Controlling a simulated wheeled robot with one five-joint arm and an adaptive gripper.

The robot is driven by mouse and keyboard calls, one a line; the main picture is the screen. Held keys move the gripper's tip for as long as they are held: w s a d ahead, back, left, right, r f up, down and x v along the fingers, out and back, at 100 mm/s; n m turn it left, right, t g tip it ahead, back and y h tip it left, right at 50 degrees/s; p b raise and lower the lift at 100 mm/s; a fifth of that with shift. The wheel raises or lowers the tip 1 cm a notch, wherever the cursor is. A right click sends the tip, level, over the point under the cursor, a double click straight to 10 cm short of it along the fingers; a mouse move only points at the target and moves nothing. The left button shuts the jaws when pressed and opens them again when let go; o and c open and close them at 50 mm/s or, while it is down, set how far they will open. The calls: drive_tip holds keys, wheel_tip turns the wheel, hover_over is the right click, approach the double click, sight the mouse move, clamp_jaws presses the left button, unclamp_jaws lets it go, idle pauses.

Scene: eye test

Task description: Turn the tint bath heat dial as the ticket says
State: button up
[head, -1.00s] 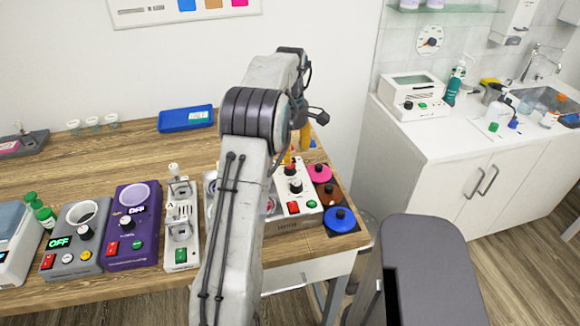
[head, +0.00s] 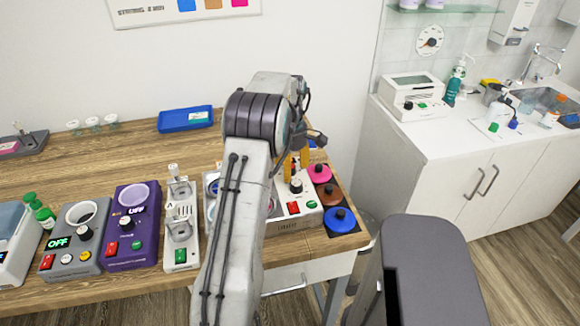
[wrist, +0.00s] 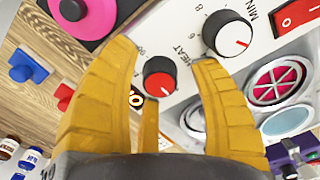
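The white tint bath (head: 283,216) stands at the table's right end, partly hidden by my arm. In the wrist view its panel (wrist: 190,18) has a red-capped black dial (wrist: 160,78) beside the word HEAT, its pale pointer too small to read against the scale. A larger white-capped dial (wrist: 228,33) with a red pointer sits beside the word MIN. My gripper (wrist: 166,52) is open, its yellow fingers on either side of the heat dial; I see gaps and cannot tell any contact. The gripper also shows above the panel in the head view (head: 297,165).
Pink (head: 319,173), brown (head: 329,194) and blue (head: 340,220) knobbed discs stand close to the right. A purple device (head: 132,225) and a grey device (head: 79,237) stand left. A blue tray (head: 186,119) holds a card too small to read.

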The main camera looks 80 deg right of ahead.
clamp_jaws()
idle(0.3)
drive_tip(key=m+p, duration=0.1)
drive_tip(key=m, duration=0.4)
drive_tip(key=shift+a+m, duration=0.1)
drive_tip(key=shift+m, duration=0.3)
drive_tip(key=m+p, duration=0.1)
drive_tip(key=m, duration=0.5)
drive_tip(key=shift+f, duration=0.1)
drive_tip(key=m+p, duration=0.1)
drive_tip(key=m, duration=0.5)
drive_tip(key=shift+m, duration=0.3)
drive_tip(key=m, duration=0.5)
drive_tip(key=shift+m, duration=0.3)
